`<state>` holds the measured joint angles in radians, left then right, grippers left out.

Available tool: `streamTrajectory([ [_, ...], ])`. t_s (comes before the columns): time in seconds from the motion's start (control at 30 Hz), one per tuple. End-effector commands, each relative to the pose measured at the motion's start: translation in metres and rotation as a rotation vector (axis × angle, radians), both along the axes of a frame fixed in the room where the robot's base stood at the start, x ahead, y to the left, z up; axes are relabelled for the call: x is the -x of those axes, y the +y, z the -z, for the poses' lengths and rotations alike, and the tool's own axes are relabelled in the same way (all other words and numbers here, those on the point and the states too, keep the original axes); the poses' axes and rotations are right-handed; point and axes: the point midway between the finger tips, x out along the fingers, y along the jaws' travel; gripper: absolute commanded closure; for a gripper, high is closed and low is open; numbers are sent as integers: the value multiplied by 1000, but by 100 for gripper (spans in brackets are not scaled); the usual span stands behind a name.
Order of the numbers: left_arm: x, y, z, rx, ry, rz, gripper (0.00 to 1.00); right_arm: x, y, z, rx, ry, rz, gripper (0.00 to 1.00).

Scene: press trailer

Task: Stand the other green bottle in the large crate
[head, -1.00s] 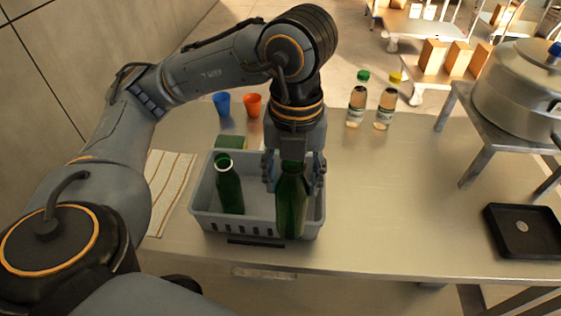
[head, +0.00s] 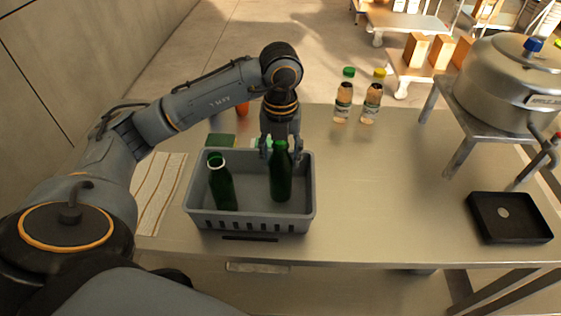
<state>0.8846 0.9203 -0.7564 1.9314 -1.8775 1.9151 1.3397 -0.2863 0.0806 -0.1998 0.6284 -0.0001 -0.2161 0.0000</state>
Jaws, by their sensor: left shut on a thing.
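The large grey crate (head: 251,224) stands on the metal table. One green bottle (head: 221,187) stands in its left part, leaning slightly. The other green bottle (head: 281,180) is upright inside the right part of the crate. My left gripper (head: 281,150) is shut on this bottle near its neck, coming from behind and above. Whether its base touches the crate floor is hard to tell. My right gripper is not in view.
Two clear bottles (head: 343,102) with green and yellow caps stand behind right. A black tray (head: 510,218) lies at right, near a large pot (head: 508,85) on a stand. A striped cloth (head: 160,190) lies left of the crate. The table's middle right is clear.

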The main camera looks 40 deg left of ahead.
Motion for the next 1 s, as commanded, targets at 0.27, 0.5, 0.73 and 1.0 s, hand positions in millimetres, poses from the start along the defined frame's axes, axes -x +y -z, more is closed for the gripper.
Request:
streamTrajectory([
  [0.27,1,-1,28,1,-1,0,100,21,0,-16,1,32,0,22],
  [0.5,1,-1,30,1,-1,0,100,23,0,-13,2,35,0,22],
  [0.73,1,-1,32,1,1,0,24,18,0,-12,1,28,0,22],
  [1.0,1,-1,32,1,1,-1,24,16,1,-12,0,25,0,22],
])
